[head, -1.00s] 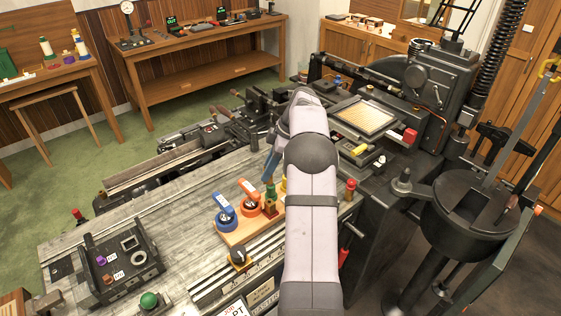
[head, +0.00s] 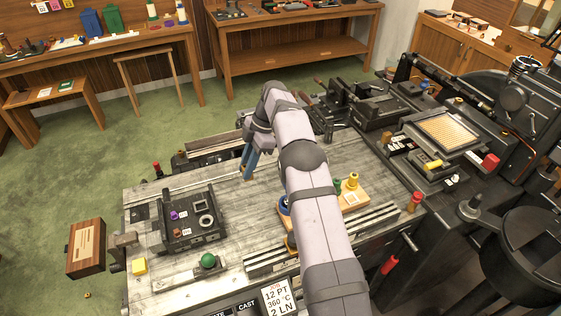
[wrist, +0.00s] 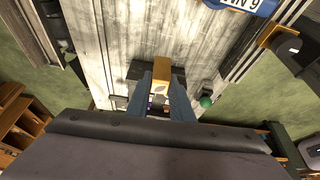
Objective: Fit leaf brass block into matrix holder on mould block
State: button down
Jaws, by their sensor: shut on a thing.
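My gripper (wrist: 162,100) is shut on the leaf brass block (wrist: 162,70), a golden block with a pale leaf mark on its face in the wrist view. In the head view my gripper (head: 249,165) is above the grey wooden bench, right of and behind the black mould block; the brass block cannot be made out there. The mould block (head: 180,237) carries small purple and orange parts, a square frame (head: 201,206) and a ring-shaped piece (head: 207,221). I cannot tell which part is the matrix holder. In the wrist view my fingers and the brass block partly hide the mould block.
A wooden board (head: 352,199) with coloured handles is partly behind my arm. The casting machine (head: 440,140) fills the right. Bare bench lies around my gripper.

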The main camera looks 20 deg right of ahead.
jog(key=a, duration=1.6)
jog(key=shift+w+a+m, duration=0.3)
jog(key=shift+w+a, duration=0.05)
jog(key=shift+w, duration=0.05)
jog(key=shift+f, duration=0.1)
jog(key=shift+f+b, duration=1.85)
jog(key=shift+f, duration=1)
jog(key=shift+f+b, duration=1.2)
jog(key=shift+f, duration=0.15)
jog(key=c, duration=1.5)
grip_release()
